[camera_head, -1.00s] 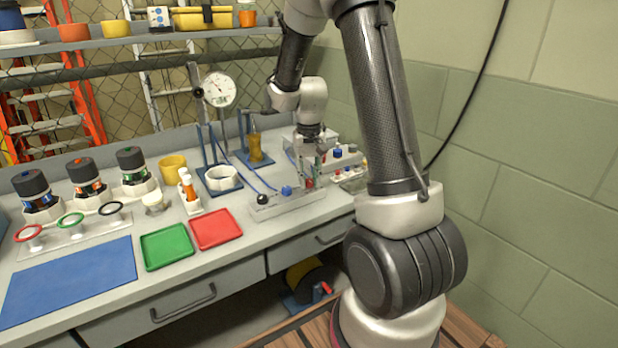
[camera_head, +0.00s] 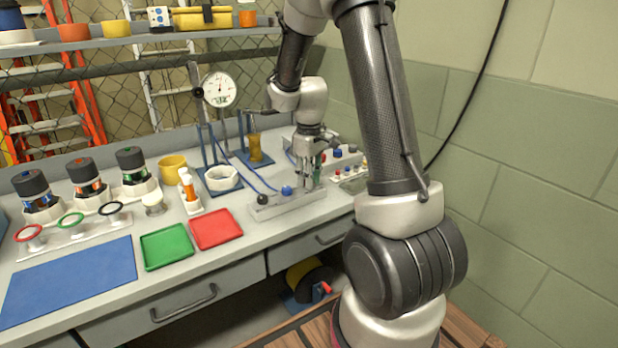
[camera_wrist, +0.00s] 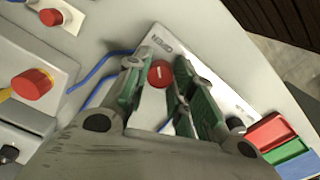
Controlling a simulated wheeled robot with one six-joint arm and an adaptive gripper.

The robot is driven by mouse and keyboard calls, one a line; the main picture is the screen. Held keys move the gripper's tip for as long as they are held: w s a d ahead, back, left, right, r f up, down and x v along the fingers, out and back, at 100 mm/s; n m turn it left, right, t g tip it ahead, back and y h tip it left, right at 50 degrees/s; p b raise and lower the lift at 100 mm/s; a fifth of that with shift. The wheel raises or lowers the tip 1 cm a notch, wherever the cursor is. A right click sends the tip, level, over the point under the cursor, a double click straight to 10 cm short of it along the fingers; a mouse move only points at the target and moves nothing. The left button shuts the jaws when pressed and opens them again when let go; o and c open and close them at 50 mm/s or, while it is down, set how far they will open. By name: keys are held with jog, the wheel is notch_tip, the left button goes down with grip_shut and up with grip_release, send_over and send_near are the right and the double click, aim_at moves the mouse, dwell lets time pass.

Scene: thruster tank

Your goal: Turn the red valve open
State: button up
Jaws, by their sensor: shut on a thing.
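The red valve (camera_wrist: 160,73) is a round knob with a pale line across its top, set on a pale block (camera_head: 285,205) at the bench's right side. The word OPEN is printed on the block beside the knob in the wrist view. My gripper (camera_wrist: 163,88) has its green-padded fingers on either side of the red valve, shut on it. In the head view my gripper (camera_head: 311,182) points down at the block's right end, and its fingers hide the red valve. A blue knob (camera_head: 286,191) and a black knob (camera_head: 263,199) sit farther left on the same block.
A control box (camera_head: 343,160) with small knobs stands close right of my gripper. Blue tubing (camera_head: 235,160) runs behind the block. A red tray (camera_head: 216,229) and a green tray (camera_head: 167,246) lie to the left. A dial gauge (camera_head: 219,89) stands at the back.

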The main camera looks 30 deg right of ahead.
dwell(0.4)
jog(key=o, duration=1.1)
jog(key=shift+c, duration=0.2)
jog(key=shift+r, duration=0.15)
notch_tip(320, 180, up, 12)
